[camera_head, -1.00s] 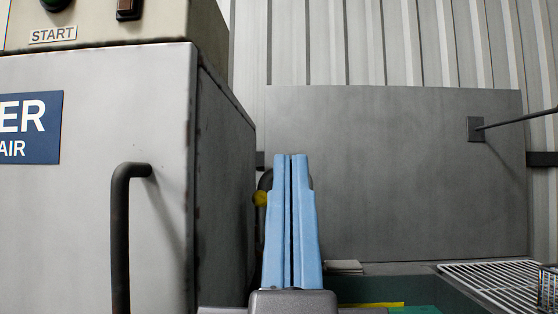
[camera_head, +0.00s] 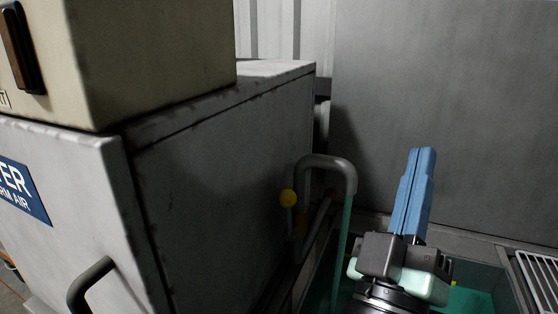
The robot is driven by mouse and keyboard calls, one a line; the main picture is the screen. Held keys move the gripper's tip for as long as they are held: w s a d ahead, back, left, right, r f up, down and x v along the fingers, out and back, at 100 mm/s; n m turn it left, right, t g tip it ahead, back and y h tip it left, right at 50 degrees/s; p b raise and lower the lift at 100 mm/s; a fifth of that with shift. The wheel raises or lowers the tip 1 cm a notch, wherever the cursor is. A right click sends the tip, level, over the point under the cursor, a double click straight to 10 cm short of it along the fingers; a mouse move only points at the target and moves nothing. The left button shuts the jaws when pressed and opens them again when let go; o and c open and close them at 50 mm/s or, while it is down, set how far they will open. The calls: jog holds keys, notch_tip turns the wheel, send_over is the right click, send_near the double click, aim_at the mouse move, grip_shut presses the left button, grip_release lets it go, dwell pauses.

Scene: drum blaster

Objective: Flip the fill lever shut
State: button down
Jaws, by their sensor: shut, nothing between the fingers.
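My gripper (camera_head: 423,152) has blue fingers pressed together, pointing up and slightly right. It is empty. It is to the right of the knob and spout in the picture, apart from both. The foot of the lever is dark and hard to make out.
The grey cabinet (camera_head: 220,190) with a beige control box (camera_head: 160,55) on top fills the left. A tank with green liquid (camera_head: 470,300) lies below my gripper. A grey panel (camera_head: 450,90) stands behind, and a white wire rack (camera_head: 540,280) is at the right edge.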

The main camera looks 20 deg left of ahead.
jog(key=a+f+n+g+y+p, duration=0.35)
jog(key=a+n+y+p, duration=0.45)
jog(key=n+p, duration=0.75)
jog(key=n+g+y+p, duration=0.35)
jog(key=g+p, duration=0.25)
jog(key=p, duration=0.6)
send_near(288, 217)
jog(key=s+a+r, duration=0.2)
jog(key=s+r, duration=0.1)
jog(key=shift+s+r, duration=0.1)
jog(key=shift+r, duration=0.15)
jog(key=x, duration=1)
jog(key=shift+d+f+m, duration=0.1)
jog(key=shift+d+m, duration=0.1)
jog(key=shift+m, duration=0.1)
jog(key=shift+d+b, duration=0.15)
jog(key=shift+b, duration=0.4)
